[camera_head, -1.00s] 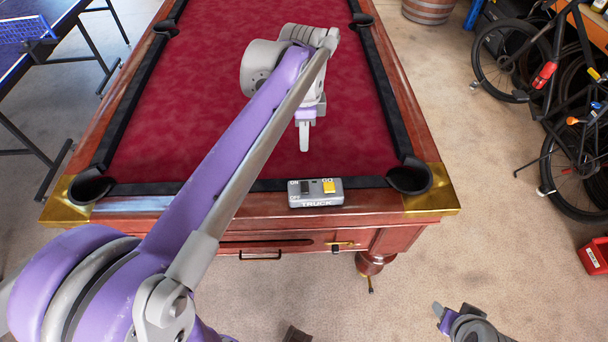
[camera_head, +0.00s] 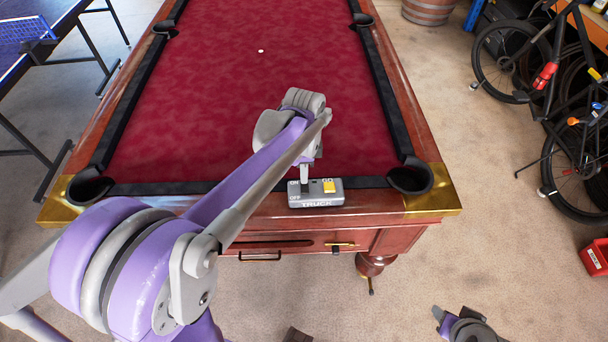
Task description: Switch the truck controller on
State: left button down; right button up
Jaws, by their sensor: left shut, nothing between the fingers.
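The truck controller (camera_head: 316,199) is a small grey box on the near wooden rail of the pool table. It bears the words ON, OFF, GO and TRUCK, and has a yellow button (camera_head: 329,186) on its right half. My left gripper (camera_head: 305,186) is shut and empty, pointing down at the controller's left half, by the ON and OFF marks. Its fingertips cover the dark switch there, so I cannot tell the switch position or whether they touch it. My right gripper (camera_head: 447,318) is low at the bottom right, away from the controller; its jaws are unclear.
The pool table (camera_head: 190,130) has red cloth, black cushions and brass corners. A white ball (camera_head: 261,51) lies far up the cloth. Bicycles (camera_head: 550,70) and a red bin (camera_head: 597,256) stand at the right. A blue table (camera_head: 40,45) is at the left.

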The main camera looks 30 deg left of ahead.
pick_arm(q)
jog(key=shift+f, duration=0.4)
jog(key=shift+w+a+f+g+b, duration=0.1)
jog(key=shift+f+g+b, duration=0.2)
jog(key=shift+r, duration=0.1)
